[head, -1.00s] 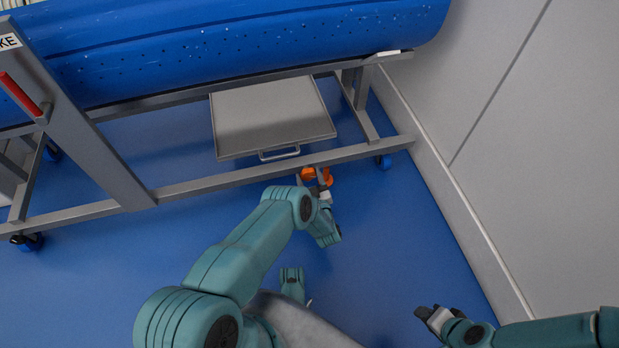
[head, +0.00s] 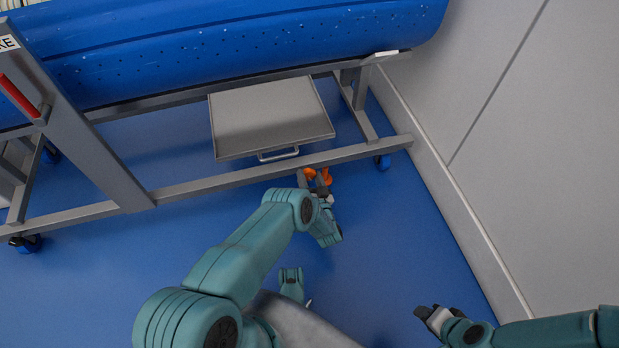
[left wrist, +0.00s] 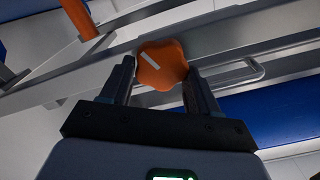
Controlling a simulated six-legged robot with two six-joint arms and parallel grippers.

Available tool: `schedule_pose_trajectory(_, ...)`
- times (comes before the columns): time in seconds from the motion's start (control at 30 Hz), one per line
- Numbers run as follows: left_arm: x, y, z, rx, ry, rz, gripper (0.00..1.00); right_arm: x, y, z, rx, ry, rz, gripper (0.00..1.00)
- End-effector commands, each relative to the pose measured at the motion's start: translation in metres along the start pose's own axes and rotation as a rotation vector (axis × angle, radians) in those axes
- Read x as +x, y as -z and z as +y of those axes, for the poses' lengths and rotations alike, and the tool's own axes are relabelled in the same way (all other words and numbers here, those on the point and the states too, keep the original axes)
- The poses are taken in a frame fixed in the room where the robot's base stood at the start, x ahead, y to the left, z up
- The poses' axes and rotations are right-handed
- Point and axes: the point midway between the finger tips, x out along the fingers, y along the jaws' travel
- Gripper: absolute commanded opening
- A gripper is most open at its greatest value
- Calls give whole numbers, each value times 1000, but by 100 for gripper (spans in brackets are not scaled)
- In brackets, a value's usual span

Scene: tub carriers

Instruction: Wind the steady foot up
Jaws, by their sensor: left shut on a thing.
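An orange lobed knob (head: 325,175) sits at the lower rail of the trolley frame, below the tray handle. It also shows in the left wrist view as an orange knob (left wrist: 165,66) with a white line slanting across its face. My left gripper (head: 313,183) is shut on this knob, with one dark finger on each side. The foot under the knob is hidden from both views. My right gripper (head: 430,312) is low at the right, away from the trolley and empty; its finger gap is unclear.
The grey trolley frame (head: 240,182) carries a long blue tub (head: 250,45). A grey tray (head: 270,115) with a handle lies under the tub. A red lever (head: 20,97) is on the left post. A pale wall (head: 540,150) stands at the right. The blue floor in front is clear.

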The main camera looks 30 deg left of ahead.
Motion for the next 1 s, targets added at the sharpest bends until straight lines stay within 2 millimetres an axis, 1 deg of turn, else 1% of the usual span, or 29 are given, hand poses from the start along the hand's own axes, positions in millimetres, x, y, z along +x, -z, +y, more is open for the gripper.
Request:
schedule_pose_trajectory(0.7,-1,-3,5,671,-2,-2,30,0,0,0,0,0,0,43)
schedule_pose_trajectory(1.0,-1,-4,6,882,-2,-3,30,0,0,0,0,0,0,43)
